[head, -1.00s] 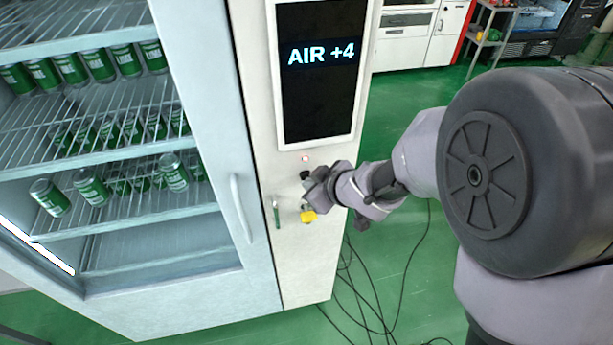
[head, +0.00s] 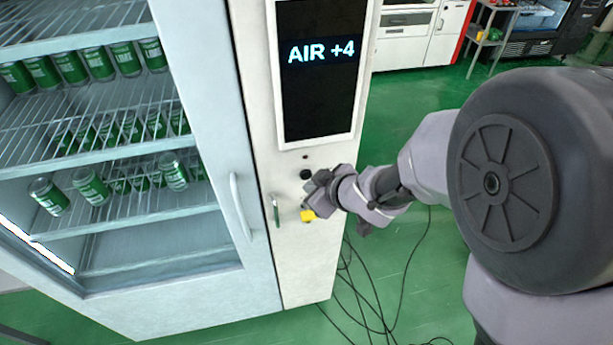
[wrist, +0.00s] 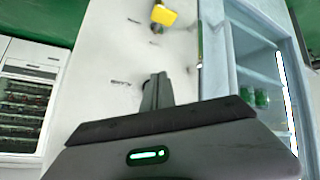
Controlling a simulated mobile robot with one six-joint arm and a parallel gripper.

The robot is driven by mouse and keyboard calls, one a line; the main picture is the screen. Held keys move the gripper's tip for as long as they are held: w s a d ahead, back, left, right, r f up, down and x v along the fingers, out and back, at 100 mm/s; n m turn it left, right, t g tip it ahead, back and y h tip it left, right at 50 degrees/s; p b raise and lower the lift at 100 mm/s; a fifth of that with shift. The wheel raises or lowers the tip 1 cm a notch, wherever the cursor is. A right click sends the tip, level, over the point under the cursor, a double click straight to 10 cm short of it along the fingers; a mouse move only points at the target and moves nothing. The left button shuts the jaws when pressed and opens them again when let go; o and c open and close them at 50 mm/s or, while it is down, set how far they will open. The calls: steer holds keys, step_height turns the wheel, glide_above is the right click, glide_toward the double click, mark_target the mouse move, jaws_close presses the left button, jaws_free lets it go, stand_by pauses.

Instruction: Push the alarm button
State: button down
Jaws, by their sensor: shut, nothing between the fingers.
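The pale control panel (head: 262,120) beside the fridge door carries a black round knob or button (head: 305,174) below the screen, with a small dark red light (head: 305,157) above it. I cannot read which control is the alarm button. A yellow part (head: 308,215) sits lower on the panel; it also shows at the top of the wrist view (wrist: 163,16). My gripper (head: 312,189) is close to the panel, just below and right of the black knob. In the wrist view its fingers (wrist: 157,90) are together and empty, and hide the panel behind them. Contact cannot be told.
A screen (head: 320,75) reads "AIR +4". A green-handled part (head: 276,212) hangs left of the yellow part. The glass-fronted fridge (head: 190,290) with green cans stands left. Black cables (head: 350,265) lie on the green floor below my arm.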

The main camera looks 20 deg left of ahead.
steer(key=s+d, duration=0.1)
steer(key=s, duration=0.1)
steer(key=s+d+b, duration=0.1)
steer(key=s, duration=0.1)
steer(key=shift+s+d, duration=0.1)
steer(key=shift+d, duration=0.2)
stand_by(0.7)
